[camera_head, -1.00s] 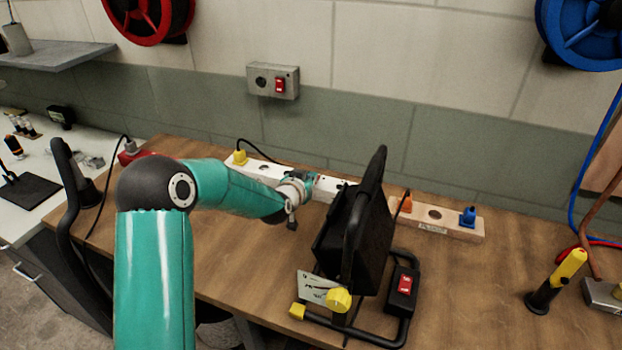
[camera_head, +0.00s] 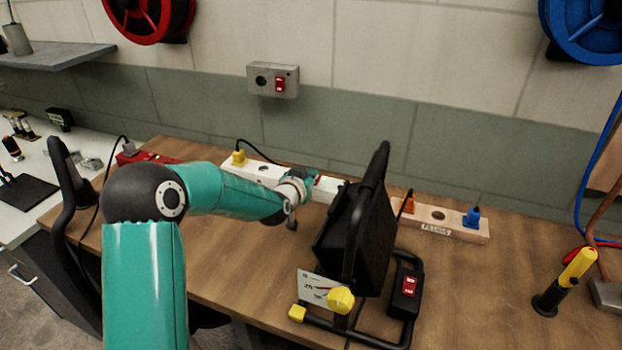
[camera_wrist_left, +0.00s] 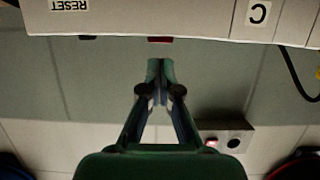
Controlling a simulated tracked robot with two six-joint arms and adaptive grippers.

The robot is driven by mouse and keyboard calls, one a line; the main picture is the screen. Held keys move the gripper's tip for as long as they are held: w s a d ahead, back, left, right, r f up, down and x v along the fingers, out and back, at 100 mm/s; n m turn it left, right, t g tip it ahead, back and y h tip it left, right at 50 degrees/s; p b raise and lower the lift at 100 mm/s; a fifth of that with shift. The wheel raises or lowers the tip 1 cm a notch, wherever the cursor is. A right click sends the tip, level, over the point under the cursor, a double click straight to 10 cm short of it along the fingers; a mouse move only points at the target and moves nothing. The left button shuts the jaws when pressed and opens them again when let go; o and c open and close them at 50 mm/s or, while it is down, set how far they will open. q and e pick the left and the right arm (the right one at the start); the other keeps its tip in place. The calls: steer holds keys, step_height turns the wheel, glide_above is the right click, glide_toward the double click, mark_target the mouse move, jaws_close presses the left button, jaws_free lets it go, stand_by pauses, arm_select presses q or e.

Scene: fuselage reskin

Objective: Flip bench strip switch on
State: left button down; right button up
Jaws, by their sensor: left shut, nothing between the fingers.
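The white bench strip (camera_head: 330,188) lies along the back of the wooden bench, with a yellow plug (camera_head: 239,158) at its left end. In the left wrist view the strip (camera_wrist_left: 200,18) crosses the top, upside down, with "RESET" and "C" labels. A red switch (camera_wrist_left: 160,39) shows at its edge. My left gripper (camera_head: 313,176) is at the strip in the head view. In the left wrist view its fingertips (camera_wrist_left: 160,65) are together and empty, just below the red switch in the picture; contact cannot be told. My right gripper is not in view.
A black floodlight (camera_head: 360,235) on a tubular stand with a red switch stands right of the gripper, partly hiding the strip. A beige strip (camera_head: 452,231) with orange and blue plugs lies behind it. A grey wall box (camera_head: 272,80) has a red switch. The bench front left is clear.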

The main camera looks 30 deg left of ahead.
arm_select(q)
steer(key=shift+r, duration=0.1)
steer(key=r+v, duration=0.1)
steer(key=v, duration=1)
steer(key=shift+r+b, duration=0.25)
steer(key=shift+b, duration=0.2)
steer(key=shift+d, duration=0.1)
